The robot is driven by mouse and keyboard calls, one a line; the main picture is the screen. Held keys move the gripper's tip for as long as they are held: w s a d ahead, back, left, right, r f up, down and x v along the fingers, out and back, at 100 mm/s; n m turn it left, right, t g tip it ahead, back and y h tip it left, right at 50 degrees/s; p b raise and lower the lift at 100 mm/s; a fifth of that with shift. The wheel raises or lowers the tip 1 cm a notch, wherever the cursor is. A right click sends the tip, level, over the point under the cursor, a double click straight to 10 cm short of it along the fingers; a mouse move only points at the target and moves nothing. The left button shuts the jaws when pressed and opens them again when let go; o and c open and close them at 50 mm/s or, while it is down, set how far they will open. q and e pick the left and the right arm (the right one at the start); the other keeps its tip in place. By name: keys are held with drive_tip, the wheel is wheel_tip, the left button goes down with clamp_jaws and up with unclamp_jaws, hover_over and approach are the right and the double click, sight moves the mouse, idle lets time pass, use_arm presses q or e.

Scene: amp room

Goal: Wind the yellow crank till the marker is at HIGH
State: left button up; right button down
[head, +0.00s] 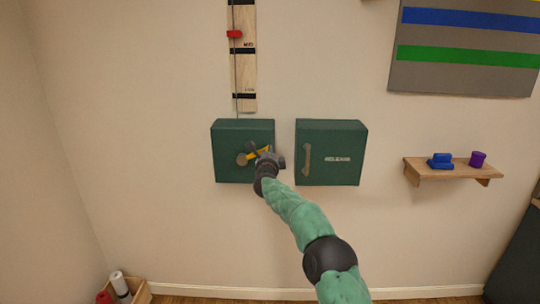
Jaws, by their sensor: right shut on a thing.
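The yellow crank (247,157) is on the front of the left green box (228,136), partly hidden by my right gripper. My right gripper (259,153) is at the crank and shut on it. The red marker (234,34) is on a thin vertical rod along a wooden scale board (249,68) above that box. The marker is a little above the middle label, which seems to read MID. A lower dark band has a label too small to read surely. The top of the board is cut off by the frame. My left gripper is not in view.
A second green box (331,126) with a handle (307,160) is mounted just right. A wooden shelf (455,172) holds a blue object (440,161) and a purple cup-like object (478,159). A striped panel (465,72) hangs above. A wooden crate (139,292) stands lower left.

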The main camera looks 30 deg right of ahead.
drive_tip(key=shift+f, duration=0.35)
drive_tip(key=c, duration=1.1)
unclamp_jaws()
drive_tip(key=shift+o, duration=0.2)
drive_tip(key=shift+r, duration=0.1)
drive_tip(key=shift+r, duration=0.1)
drive_tip(key=v, duration=1.2)
drive_tip(key=shift+d, duration=0.1)
